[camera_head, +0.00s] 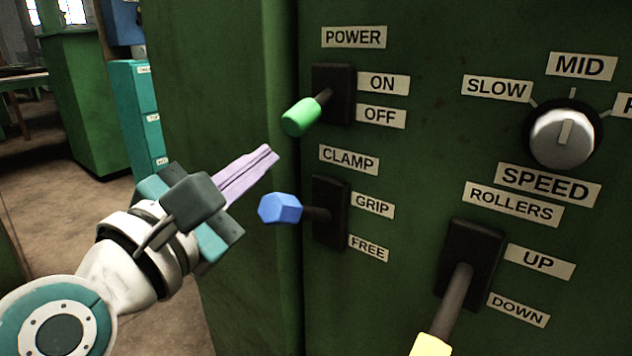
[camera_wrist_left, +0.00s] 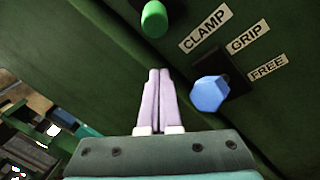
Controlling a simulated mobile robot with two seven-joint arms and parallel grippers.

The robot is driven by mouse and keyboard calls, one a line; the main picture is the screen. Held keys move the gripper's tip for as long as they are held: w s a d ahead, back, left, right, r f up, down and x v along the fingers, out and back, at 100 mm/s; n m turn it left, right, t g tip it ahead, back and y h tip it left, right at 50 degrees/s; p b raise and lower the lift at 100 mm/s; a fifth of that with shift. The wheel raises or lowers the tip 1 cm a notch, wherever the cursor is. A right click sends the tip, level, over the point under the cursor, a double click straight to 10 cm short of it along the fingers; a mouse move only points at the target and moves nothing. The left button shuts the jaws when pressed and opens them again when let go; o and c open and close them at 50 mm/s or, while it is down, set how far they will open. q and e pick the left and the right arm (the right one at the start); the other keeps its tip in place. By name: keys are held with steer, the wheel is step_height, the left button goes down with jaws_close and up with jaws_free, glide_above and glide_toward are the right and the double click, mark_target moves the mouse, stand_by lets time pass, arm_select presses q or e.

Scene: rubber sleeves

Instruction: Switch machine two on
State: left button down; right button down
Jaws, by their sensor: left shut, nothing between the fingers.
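A green machine panel (camera_head: 400,280) faces me; no machine number is legible. Its POWER lever has a green knob (camera_head: 301,117) and tilts downward, toward the OFF side. The green knob also shows at the top of the left wrist view (camera_wrist_left: 154,19). My left gripper (camera_head: 268,155) is shut and empty, its lilac fingers left of the panel, lower than the green knob and higher than the blue CLAMP knob (camera_head: 280,208). In the left wrist view the fingertips (camera_wrist_left: 159,75) appear apart from both knobs. My right gripper is not in view.
The blue knob stands close to the right of my fingers in the left wrist view (camera_wrist_left: 209,93). A yellow-tipped ROLLERS lever (camera_head: 432,345) and a SPEED dial (camera_head: 562,138) are further right. Teal drawers (camera_head: 137,115) stand behind at left, with open floor beside them.

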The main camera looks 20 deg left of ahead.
mark_target(314, 110)
arm_select(q)
steer(key=d+r, duration=0.1)
steer(key=d+r+p, duration=0.1)
steer(key=r, duration=0.1)
steer(key=shift+w+d, duration=0.2)
steer(key=shift+d, duration=0.1)
stand_by(0.3)
